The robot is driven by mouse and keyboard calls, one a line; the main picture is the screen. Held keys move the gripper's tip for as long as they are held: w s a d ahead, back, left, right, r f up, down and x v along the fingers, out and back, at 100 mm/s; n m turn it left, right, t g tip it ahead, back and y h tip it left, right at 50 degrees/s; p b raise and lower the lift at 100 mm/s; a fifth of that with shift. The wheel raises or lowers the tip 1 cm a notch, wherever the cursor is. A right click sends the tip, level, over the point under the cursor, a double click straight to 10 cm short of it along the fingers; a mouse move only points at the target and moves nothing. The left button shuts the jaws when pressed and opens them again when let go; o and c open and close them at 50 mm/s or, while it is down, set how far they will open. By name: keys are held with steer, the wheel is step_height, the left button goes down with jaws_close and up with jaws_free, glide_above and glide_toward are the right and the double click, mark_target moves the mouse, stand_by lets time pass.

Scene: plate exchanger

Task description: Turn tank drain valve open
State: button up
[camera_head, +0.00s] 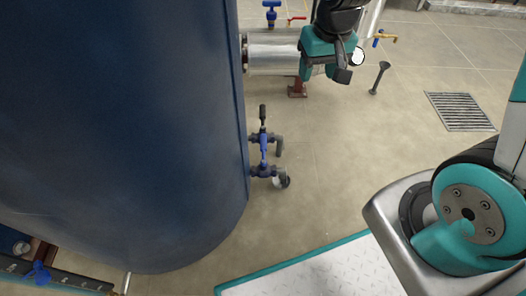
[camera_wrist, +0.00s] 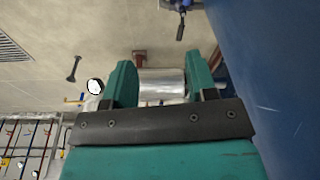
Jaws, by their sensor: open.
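A blue tank (camera_head: 120,120) fills the left of the head view and the right edge of the wrist view (camera_wrist: 270,60). Low on its side sits a valve assembly (camera_head: 264,150) with blue parts, short dark pipe ends and a dark lever (camera_head: 263,114) standing up. A dark lever with a blue part also shows at the top of the wrist view (camera_wrist: 181,22). No label marks the drain valve. My gripper (camera_head: 338,66) is open and empty, above and right of the assembly in the head view, apart from it. Its two teal fingers are spread in the wrist view (camera_wrist: 158,64).
A shiny metal pipe (camera_head: 272,51) runs behind my gripper from the tank. A blue-handled valve (camera_head: 271,14) stands above it. A dark funnel stand (camera_head: 379,78) and a floor grate (camera_head: 460,111) are at the right. The floor beside the valve assembly is clear.

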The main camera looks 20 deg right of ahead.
steer(key=w+a+f+m+g, duration=0.1)
steer(key=w+a+f, duration=0.3)
steer(key=w+f, duration=0.45)
steer(key=m, duration=0.2)
glide_above(263, 140)
step_height(263, 140, down, 9)
steer(key=shift+g, duration=0.4)
step_height(263, 140, down, 18)
steer(key=b, duration=0.8)
steer(key=shift+r, duration=0.25)
